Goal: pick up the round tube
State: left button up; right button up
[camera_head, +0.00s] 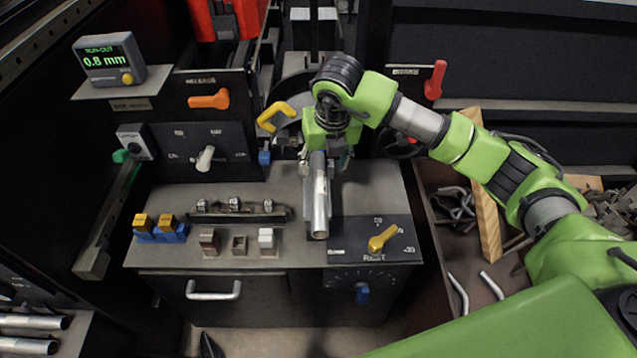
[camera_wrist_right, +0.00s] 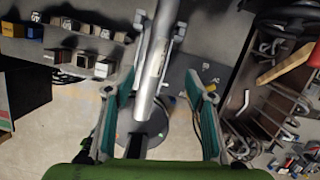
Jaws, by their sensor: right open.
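The round tube (camera_head: 319,200) is a grey metal pipe lying lengthwise in a narrow holder on the workbench top, its near end pointing at me. My right gripper (camera_head: 327,162) hangs over the tube's far part and partly hides it. In the right wrist view the tube (camera_wrist_right: 156,62) runs between the two teal-padded fingers of the open right gripper (camera_wrist_right: 160,80), with a gap on both sides. I cannot tell how far the fingertips are above the bench. My left gripper is not in view.
A yellow dial lever (camera_head: 383,238) is right of the tube's near end. Small blocks (camera_head: 238,243) and a rail (camera_head: 240,212) are on its left. A bin (camera_head: 445,262) of bent rods and a wooden bar is at the right. Other pipes (camera_head: 30,322) lie at lower left.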

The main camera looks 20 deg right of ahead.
aim_at(319, 181)
jog(key=x, duration=0.3)
jog(key=shift+w+f, duration=0.1)
jog(key=shift+f, duration=0.15)
jog(key=shift+w+a+f+p, duration=0.1)
jog(key=shift+a+f+p, duration=0.05)
jog(key=shift+f+p, duration=0.45)
jog(key=x, duration=0.1)
jog(key=p+x, duration=0.1)
jog(key=x, duration=0.1)
jog(key=shift+a+f+p, duration=0.2)
jog(key=shift+a+p, duration=0.05)
jog(key=shift+p, duration=0.15)
jog(key=shift+w+f, duration=0.2)
jog(key=shift+f, duration=0.2)
jog(key=c, duration=1.4)
jog(key=shift+r, duration=0.1)
grip_shut()
